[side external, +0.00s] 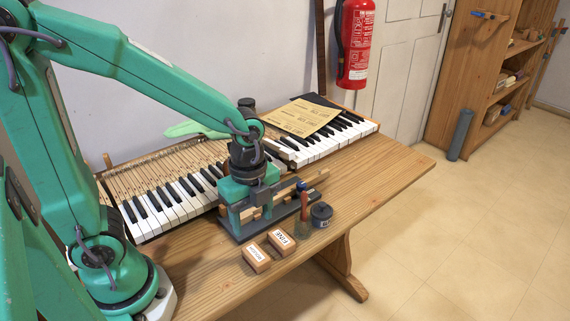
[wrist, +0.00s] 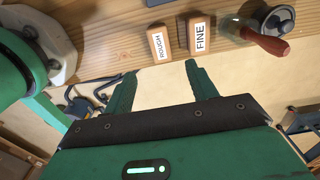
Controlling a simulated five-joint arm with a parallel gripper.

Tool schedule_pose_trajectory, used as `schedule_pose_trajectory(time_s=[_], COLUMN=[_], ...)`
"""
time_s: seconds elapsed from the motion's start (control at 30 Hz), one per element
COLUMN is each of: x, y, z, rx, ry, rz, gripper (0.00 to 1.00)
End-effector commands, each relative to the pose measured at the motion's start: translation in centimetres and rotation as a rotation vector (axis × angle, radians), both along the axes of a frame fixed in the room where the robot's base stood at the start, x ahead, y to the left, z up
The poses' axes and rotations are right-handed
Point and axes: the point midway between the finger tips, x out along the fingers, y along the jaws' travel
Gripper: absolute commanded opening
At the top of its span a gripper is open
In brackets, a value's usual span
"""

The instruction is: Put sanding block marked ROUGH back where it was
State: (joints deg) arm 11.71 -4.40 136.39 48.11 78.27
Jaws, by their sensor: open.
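The sanding block marked ROUGH (side external: 256,259) is a small wooden block with a white label, lying near the table's front edge. In the wrist view the ROUGH block (wrist: 160,43) lies beyond my fingertips, roughly in line with the gap between them. A similar block marked FINE (side external: 282,241) lies beside it to the right, with a small gap; it also shows in the wrist view (wrist: 199,34). My gripper (wrist: 161,69) is open, with nothing between its fingers.
The table's right end (side external: 385,172) is clear.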

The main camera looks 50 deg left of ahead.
Motion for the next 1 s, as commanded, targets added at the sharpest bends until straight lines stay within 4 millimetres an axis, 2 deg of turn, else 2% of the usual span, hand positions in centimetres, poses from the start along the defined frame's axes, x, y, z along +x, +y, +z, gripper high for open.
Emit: schedule_pose_trajectory(time_s=[0.17, 0.37, 0.8, 1.0], x=[0.0, -0.2, -2.1, -3.4], y=[0.2, 0.9, 3.8, 4.9], z=[0.5, 2.3, 8.8, 11.1], rx=[-0.003, -0.022, -0.178, -0.288], ry=[-0.015, -0.075, -0.282, -0.35], rz=[0.043, 0.231, 0.981, 1.302], gripper=[0.57, 0.57, 0.57, 0.57])
